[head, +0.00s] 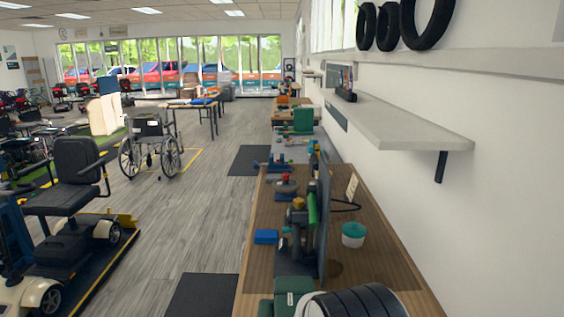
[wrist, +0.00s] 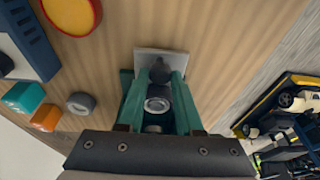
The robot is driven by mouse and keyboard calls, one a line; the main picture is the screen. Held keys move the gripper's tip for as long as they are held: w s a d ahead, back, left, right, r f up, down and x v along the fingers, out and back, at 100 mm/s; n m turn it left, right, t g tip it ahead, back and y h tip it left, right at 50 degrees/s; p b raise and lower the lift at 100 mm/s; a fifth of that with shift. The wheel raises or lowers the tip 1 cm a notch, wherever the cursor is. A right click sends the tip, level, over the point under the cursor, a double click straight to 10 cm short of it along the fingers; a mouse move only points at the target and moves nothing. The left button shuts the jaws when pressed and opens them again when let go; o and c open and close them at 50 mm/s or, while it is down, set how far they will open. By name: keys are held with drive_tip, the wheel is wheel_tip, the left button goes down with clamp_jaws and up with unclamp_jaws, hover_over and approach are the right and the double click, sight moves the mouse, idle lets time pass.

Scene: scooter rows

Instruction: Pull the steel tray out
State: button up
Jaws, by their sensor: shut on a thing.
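In the wrist view, a flat light-grey steel tray (wrist: 150,58) lies at my fingertips, over the wooden bench top. Only its far part shows; the rest is behind the fingers. My gripper (wrist: 160,76) has two green fingers, shut at the tray with a dark knob-like part between their tips. A round silver part shows between the fingers, nearer the palm; I cannot tell what it belongs to. In the head view I cannot clearly make out the steel tray or my gripper among the items on the bench.
The wooden bench (head: 376,262) also bears a teal-and-white tub (head: 353,235), a blue block (head: 266,237) and an upright dark disc. In the wrist view, a yellow-and-red knob (wrist: 72,14), teal block (wrist: 24,97), orange block (wrist: 46,117) and grey ring (wrist: 81,103) lie left. A shelf (head: 400,124) overhangs right.

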drive_tip(key=shift+s, duration=0.1)
drive_tip(key=shift+s, duration=2.4)
drive_tip(key=shift+s, duration=1)
drive_tip(key=shift+w, duration=0.15)
